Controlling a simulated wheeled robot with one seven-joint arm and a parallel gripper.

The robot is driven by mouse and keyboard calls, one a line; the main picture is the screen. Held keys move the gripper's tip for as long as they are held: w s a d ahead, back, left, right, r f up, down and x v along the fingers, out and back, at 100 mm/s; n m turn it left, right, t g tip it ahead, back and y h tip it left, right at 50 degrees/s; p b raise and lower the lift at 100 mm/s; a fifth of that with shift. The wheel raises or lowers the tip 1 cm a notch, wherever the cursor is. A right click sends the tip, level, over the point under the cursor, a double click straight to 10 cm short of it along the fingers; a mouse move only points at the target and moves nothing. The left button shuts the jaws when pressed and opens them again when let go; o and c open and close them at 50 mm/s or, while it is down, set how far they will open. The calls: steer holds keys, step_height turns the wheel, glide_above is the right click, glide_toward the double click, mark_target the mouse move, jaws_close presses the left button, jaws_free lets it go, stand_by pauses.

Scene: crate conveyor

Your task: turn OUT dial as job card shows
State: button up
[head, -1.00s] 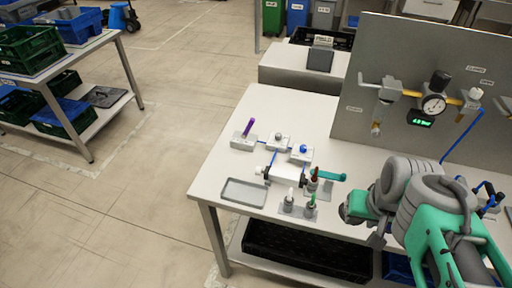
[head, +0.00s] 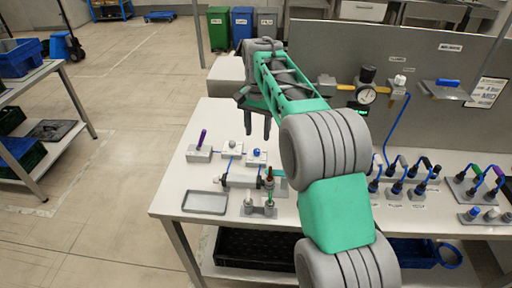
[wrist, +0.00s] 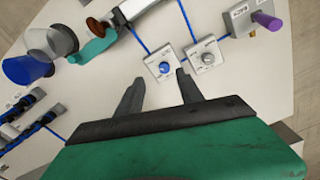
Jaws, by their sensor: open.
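Two small grey-white dial blocks sit on the bench. One has a blue knob (head: 256,156), also seen in the wrist view (wrist: 165,67); the other has a grey knob (head: 232,147), which also shows in the wrist view (wrist: 207,58). Their labels are too small to read, so I cannot tell which is OUT. My gripper (head: 257,135) is open and empty, above and close to the dials. In the wrist view its fingertips (wrist: 158,82) point toward the blue knob, apart from it. A sheet (head: 487,92) on the panel at right may be the job card; its large last line seems to read MID.
A block with a purple lever (head: 202,142) stands left of the dials. A cylinder (head: 240,181), small fittings (head: 260,207) and an empty grey tray (head: 205,202) lie in front. A gauge (head: 367,95) hangs on the panel. Blue tubes join the blocks.

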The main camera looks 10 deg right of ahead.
mark_target(257, 150)
steer(key=shift+w+f+m, duration=0.3)
steer(key=shift+w+f, duration=0.05)
steer(key=shift+w, duration=0.25)
steer(key=shift+w+f, duration=0.1)
steer(key=shift+f, duration=0.15)
step_height(257, 150, down, 7)
steer(key=shift+f, duration=0.1)
steer(key=shift+c, duration=0.2)
jaws_close()
